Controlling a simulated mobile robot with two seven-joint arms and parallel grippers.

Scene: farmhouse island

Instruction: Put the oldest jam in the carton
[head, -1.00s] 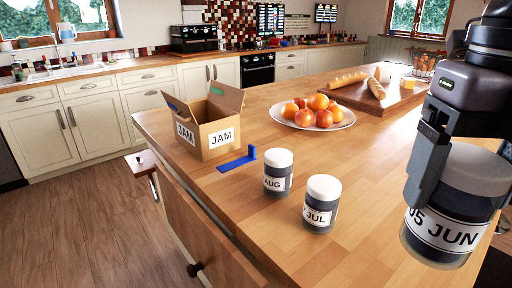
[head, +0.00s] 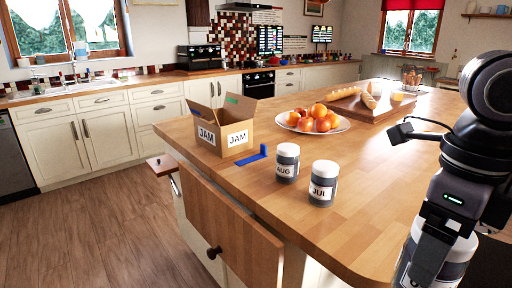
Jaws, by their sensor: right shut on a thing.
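My right gripper (head: 432,258) is shut on a dark jam jar with a white lid (head: 455,250) at the lower right, off the near right edge of the island. Its label is mostly hidden now; it read "05 JUN" in the earlier picture. The AUG jar (head: 287,164) and the JUL jar (head: 322,184) stand upright on the island. The open carton (head: 238,137), marked JAM, stands to their left with its flaps up. I cannot see its inside floor. My left gripper is not in view.
A blue bracket (head: 252,157) lies on the wooden island top (head: 375,215) between the carton and the jars. A plate of fruit (head: 341,127) and a board with bread (head: 385,111) stand farther back. A drawer (head: 229,225) sticks out at the front.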

